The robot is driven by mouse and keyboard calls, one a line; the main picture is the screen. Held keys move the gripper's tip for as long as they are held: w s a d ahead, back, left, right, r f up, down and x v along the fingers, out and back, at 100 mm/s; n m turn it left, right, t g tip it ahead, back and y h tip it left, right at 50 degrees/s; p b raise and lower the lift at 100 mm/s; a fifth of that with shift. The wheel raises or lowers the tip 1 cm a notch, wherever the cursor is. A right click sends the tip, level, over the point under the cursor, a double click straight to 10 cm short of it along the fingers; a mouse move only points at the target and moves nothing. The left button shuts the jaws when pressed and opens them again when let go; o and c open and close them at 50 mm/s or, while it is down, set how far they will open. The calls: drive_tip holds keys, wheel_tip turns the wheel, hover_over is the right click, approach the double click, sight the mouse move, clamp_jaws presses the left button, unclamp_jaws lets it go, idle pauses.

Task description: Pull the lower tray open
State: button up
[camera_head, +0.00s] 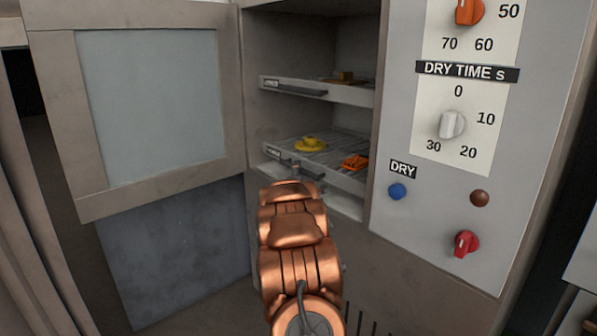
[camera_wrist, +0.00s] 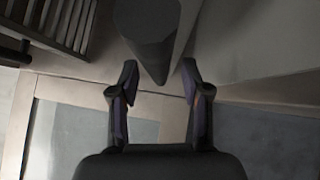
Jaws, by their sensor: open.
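The lower tray (camera_head: 331,153) is a grey slatted shelf inside the open cabinet. A yellow piece (camera_head: 310,145) and an orange piece (camera_head: 354,162) lie on it. Its dark bar handle (camera_head: 298,165) runs along the front edge, partly hidden by my arm. My gripper (camera_head: 296,173) is at this handle, mostly hidden behind my copper wrist in the head view. In the wrist view my gripper (camera_wrist: 160,70) is open, with a dark bar end (camera_wrist: 148,45), apparently the handle, reaching between the two fingers. I cannot tell if they touch it.
The upper tray (camera_head: 335,92), with a brown piece (camera_head: 344,77), sits above. The cabinet door (camera_head: 150,194) stands open at the left. The control panel (camera_head: 403,240) with knobs and buttons is at the right. Some floor shows below the door.

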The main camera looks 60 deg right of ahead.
drive_tip(key=shift+x, duration=1.15)
drive_tip(key=shift+r, duration=0.1)
clamp_jaws()
